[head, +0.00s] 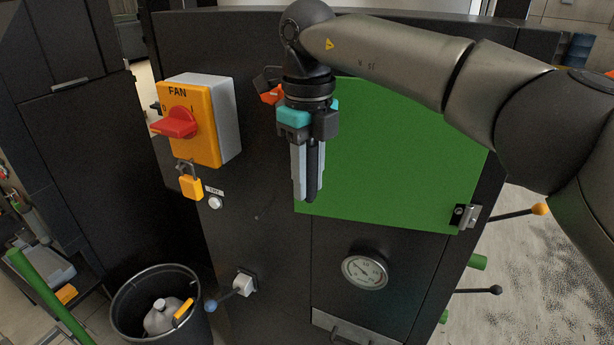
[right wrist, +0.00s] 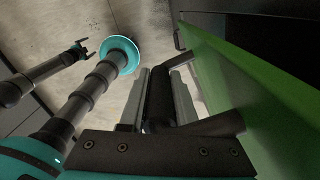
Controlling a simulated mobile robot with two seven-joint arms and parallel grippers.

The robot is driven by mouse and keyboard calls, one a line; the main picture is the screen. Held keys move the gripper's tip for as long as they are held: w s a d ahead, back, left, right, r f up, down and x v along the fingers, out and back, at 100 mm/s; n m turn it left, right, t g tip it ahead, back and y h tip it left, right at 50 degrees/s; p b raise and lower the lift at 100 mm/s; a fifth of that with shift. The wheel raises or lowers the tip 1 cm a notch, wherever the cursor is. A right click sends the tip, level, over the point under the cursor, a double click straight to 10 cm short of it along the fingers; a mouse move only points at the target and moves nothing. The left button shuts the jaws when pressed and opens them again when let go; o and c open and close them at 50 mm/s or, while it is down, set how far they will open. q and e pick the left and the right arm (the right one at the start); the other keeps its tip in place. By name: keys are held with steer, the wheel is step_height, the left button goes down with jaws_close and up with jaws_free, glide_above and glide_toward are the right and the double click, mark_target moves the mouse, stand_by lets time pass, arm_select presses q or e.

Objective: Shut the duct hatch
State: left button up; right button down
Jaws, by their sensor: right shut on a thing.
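The duct hatch (head: 400,165) is a flat green panel at the front of a dark machine cabinet. It also shows edge-on as a green slab in the right wrist view (right wrist: 235,85). My right gripper (head: 308,195) hangs fingers down in front of the hatch's left side. In the right wrist view its fingers are shut on the black bar handle (right wrist: 161,90) of the hatch. My arm hides the hatch's upper right part. I cannot tell how wide any gap behind the hatch is. A dark arm end, seemingly my left gripper (right wrist: 82,46), is small at upper left.
Left of the hatch are a yellow FAN switch box (head: 200,120) with a red knob and a yellow padlock (head: 190,186). A metal latch (head: 465,216) is at the hatch's lower right corner. A gauge (head: 365,271) sits below. A black bin (head: 125,305) stands lower left.

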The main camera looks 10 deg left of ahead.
steer(key=c, duration=0.6)
jaws_free()
steer(key=shift+r, duration=0.15)
step_height(320, 180, up, 8)
steer(key=shift+f, duration=0.2)
arm_select(q)
step_height(320, 180, up, 3)
steer(key=p, duration=0.3)
steer(key=shift+r, duration=0.1)
arm_select(e)
step_height(320, 180, up, 7)
steer(key=shift+r, duration=0.2)
arm_select(q)
steer(key=shift+c, duration=0.2)
